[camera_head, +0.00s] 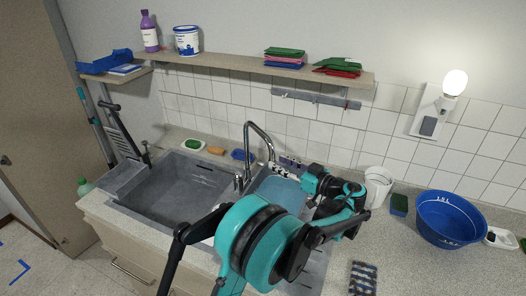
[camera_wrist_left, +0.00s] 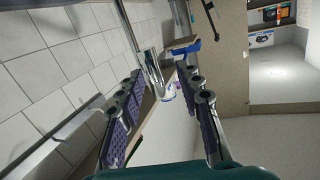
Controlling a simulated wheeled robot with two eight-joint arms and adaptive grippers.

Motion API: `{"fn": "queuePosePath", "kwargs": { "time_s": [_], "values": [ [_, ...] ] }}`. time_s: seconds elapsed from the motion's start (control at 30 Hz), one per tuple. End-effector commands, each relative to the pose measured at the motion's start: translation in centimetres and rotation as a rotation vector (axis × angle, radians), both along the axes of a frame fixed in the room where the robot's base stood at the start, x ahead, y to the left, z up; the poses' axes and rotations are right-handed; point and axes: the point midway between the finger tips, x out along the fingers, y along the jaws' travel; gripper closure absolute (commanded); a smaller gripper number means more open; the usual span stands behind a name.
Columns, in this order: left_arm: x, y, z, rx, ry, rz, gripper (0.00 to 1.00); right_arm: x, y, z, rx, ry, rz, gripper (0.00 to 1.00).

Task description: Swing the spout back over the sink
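The chrome faucet with its tall curved spout (camera_head: 257,128) stands at the back edge of the grey sink (camera_head: 170,190). The spout arcs to the right, away from the large left basin, and its tip is close to my left gripper (camera_head: 282,170). The left gripper reaches in from the front, its teal and black arm covering part of the drainer side. In the left wrist view, the gripper (camera_wrist_left: 162,84) has its purple-padded fingers apart, and the chrome spout (camera_wrist_left: 152,65) shows in the gap between them. I cannot tell whether they touch. My right gripper is not in view.
A white cup (camera_head: 378,187), a sponge (camera_head: 399,204) and a blue bowl (camera_head: 449,222) stand on the right counter. A shelf (camera_head: 225,62) runs above, and a lit lamp (camera_head: 455,82) is on the wall.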

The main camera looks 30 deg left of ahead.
Motion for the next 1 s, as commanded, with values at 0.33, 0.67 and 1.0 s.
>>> {"fn": "queuePosePath", "kwargs": {
  "time_s": [0.33,0.67,1.0],
  "values": [
    [1.1,-0.6,0.1,0.064,-0.108,0.026,0.65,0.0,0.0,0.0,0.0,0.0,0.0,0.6],
    [2.3,4.4,0.0,0.063,-0.108,0.028,0.65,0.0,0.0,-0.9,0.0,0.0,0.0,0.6],
    [3.0,6.5,0.1,0.062,-0.107,0.024,0.65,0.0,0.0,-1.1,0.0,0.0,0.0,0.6]
  ]
}}
